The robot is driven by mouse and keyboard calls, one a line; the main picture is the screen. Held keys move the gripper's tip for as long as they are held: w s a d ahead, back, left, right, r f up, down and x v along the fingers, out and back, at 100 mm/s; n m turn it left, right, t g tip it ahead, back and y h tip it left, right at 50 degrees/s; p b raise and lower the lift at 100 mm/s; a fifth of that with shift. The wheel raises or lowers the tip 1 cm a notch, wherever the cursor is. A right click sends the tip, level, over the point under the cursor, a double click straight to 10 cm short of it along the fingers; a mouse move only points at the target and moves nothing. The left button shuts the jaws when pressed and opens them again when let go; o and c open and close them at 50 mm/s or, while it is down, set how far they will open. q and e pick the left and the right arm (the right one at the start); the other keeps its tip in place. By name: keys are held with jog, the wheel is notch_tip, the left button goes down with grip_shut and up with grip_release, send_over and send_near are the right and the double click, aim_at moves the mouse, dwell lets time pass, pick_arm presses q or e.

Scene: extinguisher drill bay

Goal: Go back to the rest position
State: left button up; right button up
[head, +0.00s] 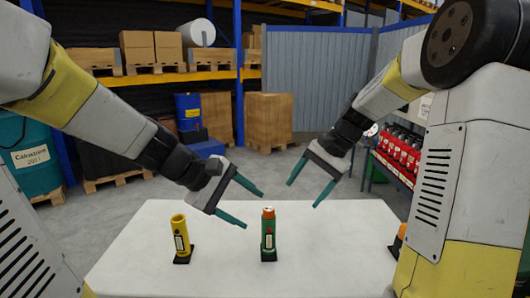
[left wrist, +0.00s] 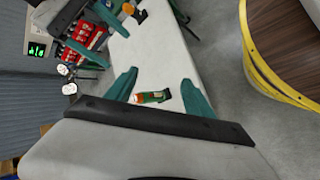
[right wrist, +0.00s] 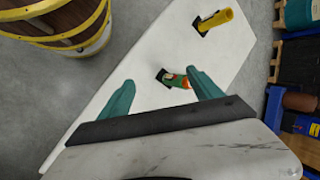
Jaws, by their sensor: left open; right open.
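A yellow cylinder (head: 180,232) stands upright on a black base at the left of the white table (head: 330,240); it also shows in the right wrist view (right wrist: 216,20). A green cylinder with an orange top (head: 268,232) stands upright on a black base near the table's middle. It shows in the left wrist view (left wrist: 150,97) and the right wrist view (right wrist: 178,81). My left gripper (head: 252,210) is open and empty, above the table beside the green cylinder's top. My right gripper (head: 303,195) is open and empty, above the table to the right.
An orange object (head: 401,238) at the table's right is partly hidden by my right arm. Red extinguishers (head: 400,150) fill a rack at the right. The table between the green cylinder and the orange object is clear.

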pick_arm(q)
jog(key=s+a+r+m+t+y, duration=0.1)
jog(key=s+a+m+y, duration=0.2)
jog(key=s+a+m, duration=0.1)
jog(key=s+a+r+m+t+y, duration=0.1)
jog(key=s+a+r+m+y, duration=0.1)
jog(key=s+a+m, duration=0.3)
jog(key=shift+a+r+m+y, duration=0.25)
jog(key=shift+a+m+y, duration=0.1)
jog(key=shift+m+y, duration=0.05)
pick_arm(e)
jog(key=s+d+r+n+t+h, duration=0.1)
jog(key=s+r+n+t, duration=0.1)
jog(key=s, duration=0.8)
jog(key=s+d+r+n+t+h, duration=0.2)
jog(key=s+n, duration=0.3)
jog(key=s, duration=0.5)
jog(key=shift+s+r+t+h, duration=0.3)
jog(key=shift+s+r+t, duration=0.1)
jog(key=shift+r+t, duration=0.35)
